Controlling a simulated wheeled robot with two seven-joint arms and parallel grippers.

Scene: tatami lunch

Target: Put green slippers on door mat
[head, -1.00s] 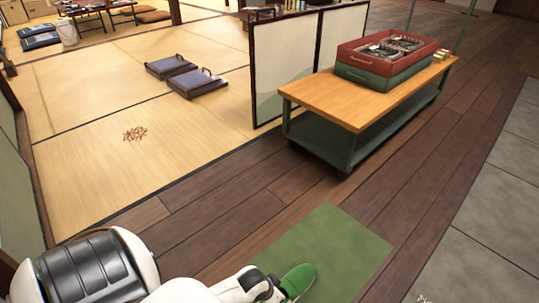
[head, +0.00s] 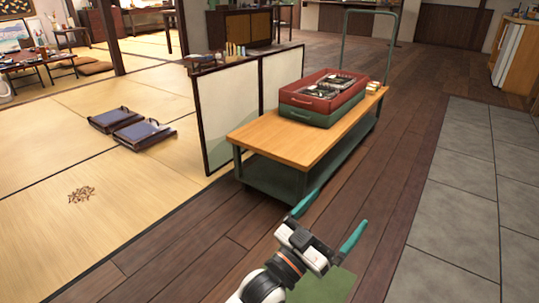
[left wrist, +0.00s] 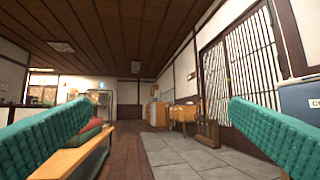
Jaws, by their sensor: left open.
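The green door mat (head: 325,287) lies on the dark wood floor at the bottom of the head view, partly hidden behind my left arm and cut off by the frame. My left gripper (head: 342,206) is raised above the mat area with its teal fingers wide apart and nothing between them. In the left wrist view its two fingers (left wrist: 160,120) stand far apart, with only the room seen between them. No green slipper shows in either view now. My right gripper is out of view.
A wooden-topped cart (head: 290,142) carries stacked red and green trays (head: 322,98) just ahead of the gripper. A low folding screen (head: 230,118) stands at its left. Grey tiles (head: 455,190) lie to the right. Wood floor between is clear.

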